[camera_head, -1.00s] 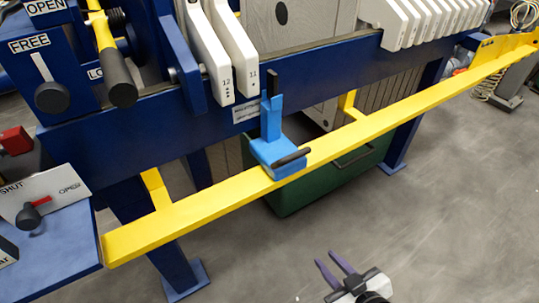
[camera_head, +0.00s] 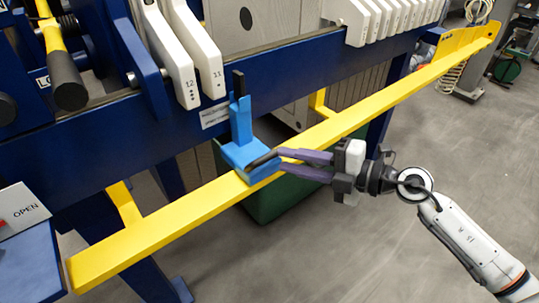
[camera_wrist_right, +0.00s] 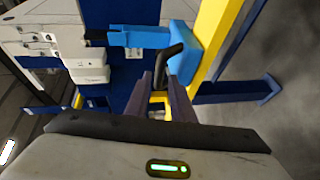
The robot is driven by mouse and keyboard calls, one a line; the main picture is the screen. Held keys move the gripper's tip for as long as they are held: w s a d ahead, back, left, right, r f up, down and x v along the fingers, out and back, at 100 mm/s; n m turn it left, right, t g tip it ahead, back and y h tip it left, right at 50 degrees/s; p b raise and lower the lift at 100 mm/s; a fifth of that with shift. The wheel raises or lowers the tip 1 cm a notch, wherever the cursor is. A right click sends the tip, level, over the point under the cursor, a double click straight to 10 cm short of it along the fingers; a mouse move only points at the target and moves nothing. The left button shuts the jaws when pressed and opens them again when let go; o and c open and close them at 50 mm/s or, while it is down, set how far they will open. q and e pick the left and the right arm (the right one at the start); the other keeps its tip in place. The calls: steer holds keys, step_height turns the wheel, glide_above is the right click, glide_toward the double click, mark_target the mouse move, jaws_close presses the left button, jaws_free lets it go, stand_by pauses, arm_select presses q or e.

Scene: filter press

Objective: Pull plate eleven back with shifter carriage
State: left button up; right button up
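Plate eleven (camera_head: 201,45) is a white plate marked 11, hanging close beside plate twelve (camera_head: 164,55) at the left of the press. The blue shifter carriage (camera_head: 241,153) sits on the yellow rail, its upright arm beside plate eleven. Its black handle (camera_head: 262,160) sticks out toward my right gripper (camera_head: 279,159). The purple fingers are apart, with their tips at the handle's end. In the right wrist view, the handle (camera_wrist_right: 173,58) reaches down to the gap between the fingertips (camera_wrist_right: 161,88); I cannot tell whether they touch. My left gripper is not in view.
The yellow rail (camera_head: 385,112) runs along the front of the blue press frame (camera_head: 290,78). More white plates (camera_head: 385,18) stand bunched at the upper right, with a wide gap between them and plate eleven.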

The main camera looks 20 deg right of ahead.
mark_target(273, 157)
steer(key=x, duration=0.5)
steer(key=shift+w+a+f, duration=0.1)
steer(key=shift+w+a, duration=0.2)
jaws_close()
